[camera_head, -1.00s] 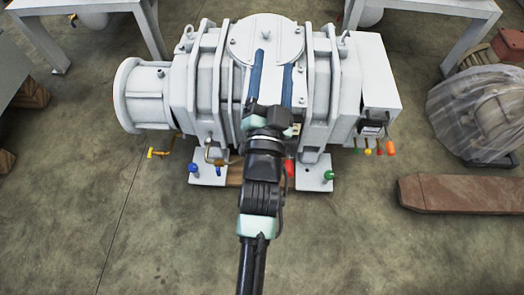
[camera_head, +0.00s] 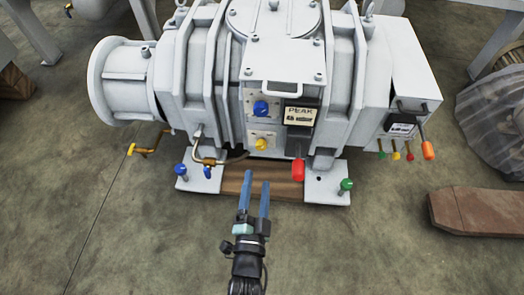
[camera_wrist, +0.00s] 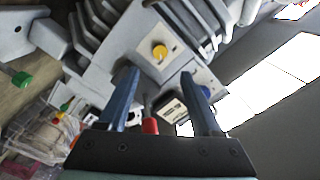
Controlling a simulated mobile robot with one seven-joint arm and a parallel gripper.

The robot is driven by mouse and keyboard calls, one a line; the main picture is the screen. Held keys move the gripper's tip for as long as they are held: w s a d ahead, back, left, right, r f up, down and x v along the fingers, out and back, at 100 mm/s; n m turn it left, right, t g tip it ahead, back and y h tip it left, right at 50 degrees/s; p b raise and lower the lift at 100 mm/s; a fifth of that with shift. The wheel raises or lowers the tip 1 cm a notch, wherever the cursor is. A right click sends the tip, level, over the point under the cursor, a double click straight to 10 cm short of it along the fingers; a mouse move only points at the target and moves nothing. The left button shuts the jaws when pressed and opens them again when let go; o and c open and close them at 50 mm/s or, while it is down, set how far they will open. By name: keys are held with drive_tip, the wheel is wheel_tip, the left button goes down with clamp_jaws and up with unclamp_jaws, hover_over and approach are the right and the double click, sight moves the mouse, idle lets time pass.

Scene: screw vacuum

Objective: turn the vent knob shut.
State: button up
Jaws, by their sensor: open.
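The white vacuum machine (camera_head: 285,60) has a front panel with a blue knob (camera_head: 261,108) above a smaller yellow knob (camera_head: 262,144). No readable label shows which one is the vent knob. In the wrist view the yellow knob (camera_wrist: 160,52) is beyond my fingertips, and the blue knob (camera_wrist: 205,91) is partly behind the right finger. My gripper (camera_head: 256,178) has two blue fingers apart and nothing between them. It is in front of the machine, pointing at the panel and clear of both knobs. It also shows in the wrist view (camera_wrist: 158,75).
A red handle (camera_head: 298,170) hangs right of the panel, below a PEAK label box (camera_head: 300,116). A brass pipe (camera_head: 205,158) sticks out at left. Blue (camera_head: 181,169) and green (camera_head: 346,184) knobs stand on the feet. The floor in front is clear.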

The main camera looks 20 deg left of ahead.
sight(262, 148)
drive_tip(key=b+x, duration=0.4)
drive_tip(key=x, duration=0.5)
drive_tip(key=shift+w+f, duration=0.15)
drive_tip(key=shift+w, duration=0.15)
drive_tip(key=shift+w+a, duration=0.2)
drive_tip(key=shift+w, duration=0.35)
clamp_jaws()
